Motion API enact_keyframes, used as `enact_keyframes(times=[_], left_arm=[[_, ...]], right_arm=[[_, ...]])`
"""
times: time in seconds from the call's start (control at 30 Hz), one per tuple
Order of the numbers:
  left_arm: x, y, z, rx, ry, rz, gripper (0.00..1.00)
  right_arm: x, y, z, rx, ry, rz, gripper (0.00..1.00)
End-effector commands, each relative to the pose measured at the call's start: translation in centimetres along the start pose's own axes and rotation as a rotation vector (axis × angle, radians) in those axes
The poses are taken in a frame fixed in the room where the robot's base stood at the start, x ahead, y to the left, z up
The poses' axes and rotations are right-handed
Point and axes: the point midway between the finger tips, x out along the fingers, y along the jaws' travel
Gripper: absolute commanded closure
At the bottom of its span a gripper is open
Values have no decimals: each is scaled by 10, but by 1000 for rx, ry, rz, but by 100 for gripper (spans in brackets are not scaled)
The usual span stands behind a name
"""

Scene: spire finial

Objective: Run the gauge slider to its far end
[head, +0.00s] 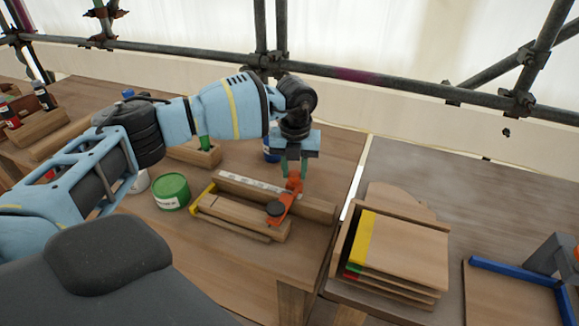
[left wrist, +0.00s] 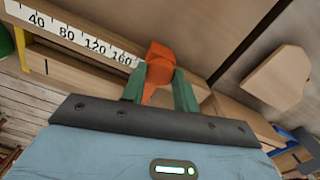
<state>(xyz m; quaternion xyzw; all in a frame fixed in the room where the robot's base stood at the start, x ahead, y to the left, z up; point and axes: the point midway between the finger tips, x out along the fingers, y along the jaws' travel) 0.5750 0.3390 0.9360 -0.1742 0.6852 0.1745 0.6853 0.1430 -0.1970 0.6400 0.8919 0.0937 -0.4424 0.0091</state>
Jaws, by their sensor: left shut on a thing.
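The gauge is a wooden fixture (head: 240,216) on the table, with a yellow stop at its left end and a white numbered scale (head: 248,186) along its back. Its orange slider (head: 284,204), with a dark knob, is toward the right end of the scale. My left gripper (head: 293,174) comes down from above and is shut on the slider's upright orange tab. In the left wrist view the green fingers (left wrist: 160,88) flank the orange tab (left wrist: 158,66), next to the 160 mark. The fingers and tab hide part of the rail there. My right gripper is not in view.
A green tin (head: 171,192) stands left of the gauge. Stacked wooden boards (head: 402,247) lie in a holder to the right, past a gap between tables. A blue-edged board (head: 512,290) lies far right. Scaffold pipes (head: 370,75) cross behind.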

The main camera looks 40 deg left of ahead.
Motion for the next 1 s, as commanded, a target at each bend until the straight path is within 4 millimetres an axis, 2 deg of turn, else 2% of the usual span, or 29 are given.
enact_keyframes(times=[0.1,0.3,0.47,0.77,0.8,0.93,1.0], left_arm=[[-3,-29,-8,6,-1,-5,100],[-2,-66,-18,4,-1,-5,100],[-2,-78,-21,2,-2,-4,100],[-1,-81,-22,3,-1,-7,100],[-1,-81,-22,3,-1,-8,67],[-1,-80,-22,3,-1,-6,50],[-1,-80,-22,2,-1,-5,48]], right_arm=[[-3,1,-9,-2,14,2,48],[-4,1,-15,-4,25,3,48],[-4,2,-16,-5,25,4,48],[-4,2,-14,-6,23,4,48],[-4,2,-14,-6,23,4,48],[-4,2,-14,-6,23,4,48],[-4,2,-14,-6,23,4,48]])
